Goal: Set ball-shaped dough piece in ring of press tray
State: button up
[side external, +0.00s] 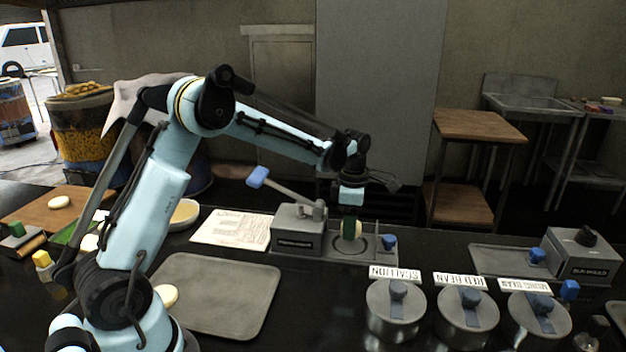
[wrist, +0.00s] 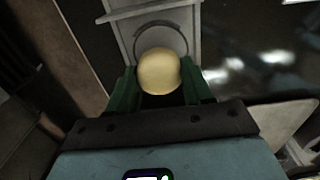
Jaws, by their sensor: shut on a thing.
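The ball-shaped dough piece (wrist: 159,71) is pale yellow and sits between the green fingers of my gripper (wrist: 160,88) in the wrist view. My gripper is shut on it. In the side view, my gripper (side external: 350,229) points down over the press tray (side external: 290,257), with the dough (side external: 351,229) between its fingers. The tray's ring (side external: 366,250) is a round outline just below the dough. It also shows as a ring (wrist: 160,28) in the wrist view, where the dough covers its near part. I cannot tell whether the dough touches the tray.
The grey press block (side external: 297,232) with its blue-ended lever (side external: 258,177) stands left of the ring. A blue knob (side external: 389,242) is at the right. Several lidded pots (side external: 395,312) stand in front right.

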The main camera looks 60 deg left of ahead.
jog(key=shift+f, duration=1.55)
jog(key=o, duration=1)
jog(key=shift+f, duration=0.1)
jog(key=shift+o, duration=0.2)
